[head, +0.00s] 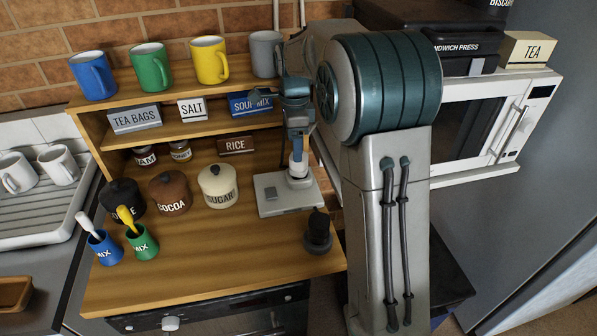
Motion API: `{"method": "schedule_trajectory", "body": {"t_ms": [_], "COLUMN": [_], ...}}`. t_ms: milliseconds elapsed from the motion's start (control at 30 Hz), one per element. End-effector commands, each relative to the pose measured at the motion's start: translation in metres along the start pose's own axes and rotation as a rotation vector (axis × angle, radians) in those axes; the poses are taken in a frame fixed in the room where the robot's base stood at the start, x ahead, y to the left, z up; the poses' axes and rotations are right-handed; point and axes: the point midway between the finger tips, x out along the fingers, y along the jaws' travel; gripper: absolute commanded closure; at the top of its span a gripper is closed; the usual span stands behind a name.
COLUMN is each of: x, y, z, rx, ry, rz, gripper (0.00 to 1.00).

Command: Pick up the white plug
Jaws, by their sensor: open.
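A white, roughly cylindrical object that looks like the white plug (299,170) stands upright on a flat light-grey plate (275,205) on the wooden counter, right of the sugar pot. My gripper (298,148) points down right over it, its fingers at the top of the white object. The gripper is open. Its fingers are small and partly merge with the object, so I cannot tell whether they touch it.
A dark knobbed object (318,232) stands just in front of the plate. Sugar (219,187) and cocoa (170,193) pots are to the left. The shelf with a rice box (236,145) is behind. The counter's front middle is clear.

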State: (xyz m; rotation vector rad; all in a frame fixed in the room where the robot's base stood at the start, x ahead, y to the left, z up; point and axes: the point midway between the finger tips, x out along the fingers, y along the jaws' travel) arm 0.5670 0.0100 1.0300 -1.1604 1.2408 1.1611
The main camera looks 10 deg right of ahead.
Motion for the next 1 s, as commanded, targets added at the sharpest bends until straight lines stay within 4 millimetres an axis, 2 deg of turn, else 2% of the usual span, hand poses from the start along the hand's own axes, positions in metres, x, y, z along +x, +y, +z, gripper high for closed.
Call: {"method": "schedule_trajectory", "body": {"t_ms": [100, 333, 600, 733, 933, 1000], "x": [0.019, 0.034, 0.073, 0.08, 0.081, 0.081], "y": [0.0, 0.0, -0.002, -0.003, -0.003, -0.003], "z": [-0.001, -0.002, -0.008, -0.008, -0.008, -0.008], "rx": [0.0, 0.0, -0.001, -0.001, -0.001, -0.001], "ry": [0.0, 0.0, -0.001, -0.001, -0.001, -0.001], "rz": [0.002, 0.001, 0.002, 0.0, -0.001, -0.001], "gripper": [0.32, 0.32, 0.32, 0.32, 0.32, 0.52]}}
